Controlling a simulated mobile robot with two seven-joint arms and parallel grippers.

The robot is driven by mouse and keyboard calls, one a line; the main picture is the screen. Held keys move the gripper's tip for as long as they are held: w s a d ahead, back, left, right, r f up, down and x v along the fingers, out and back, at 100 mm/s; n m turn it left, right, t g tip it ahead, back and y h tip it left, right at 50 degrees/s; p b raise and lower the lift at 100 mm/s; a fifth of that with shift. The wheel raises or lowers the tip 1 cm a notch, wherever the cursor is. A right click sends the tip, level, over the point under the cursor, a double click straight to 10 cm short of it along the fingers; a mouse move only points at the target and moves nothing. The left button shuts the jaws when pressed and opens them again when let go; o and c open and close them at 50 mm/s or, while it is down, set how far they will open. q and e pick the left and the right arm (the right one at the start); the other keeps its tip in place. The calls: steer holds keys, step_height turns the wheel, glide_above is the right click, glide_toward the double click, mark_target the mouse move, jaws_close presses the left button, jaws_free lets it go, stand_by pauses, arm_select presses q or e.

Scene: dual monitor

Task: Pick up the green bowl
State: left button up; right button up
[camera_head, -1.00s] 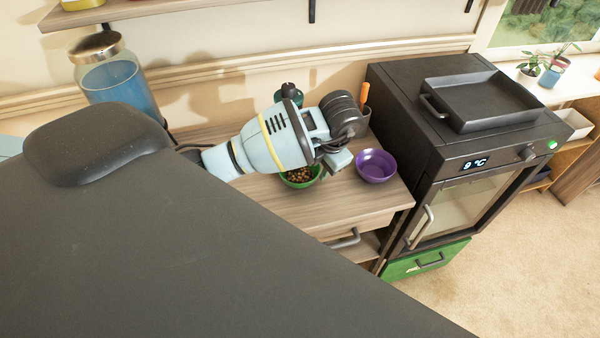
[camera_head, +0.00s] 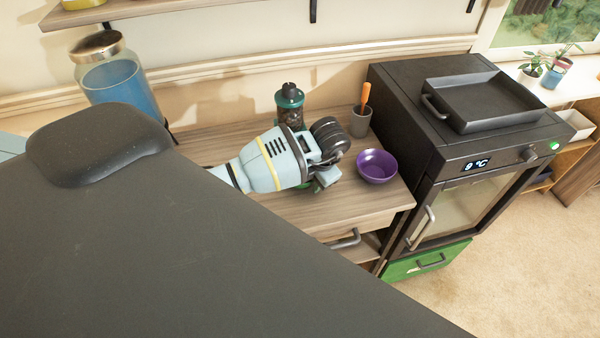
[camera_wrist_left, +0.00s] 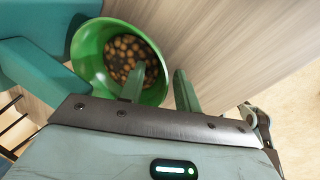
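The green bowl (camera_wrist_left: 90,48) holds brown round pieces and shows large in the left wrist view. In the head view my left gripper hides nearly all of it. My left gripper (camera_wrist_left: 160,78) is open at the bowl's near rim. One finger overlaps the bowl's opening and the other is just outside the wall, with a gap between them. Whether either finger touches the bowl cannot be told. In the head view my left gripper (camera_head: 322,176) points down over the wooden counter. My right gripper is not in view.
A purple bowl (camera_head: 377,167) stands just right of my left gripper. A dark green bottle (camera_head: 290,108) and a grey cup (camera_head: 360,122) with an orange-handled tool stand behind. A black oven (camera_head: 440,150) bounds the counter (camera_head: 345,207) on the right.

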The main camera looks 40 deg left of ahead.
arm_select(q)
jaws_close()
steer(key=shift+r, duration=0.15)
stand_by(0.4)
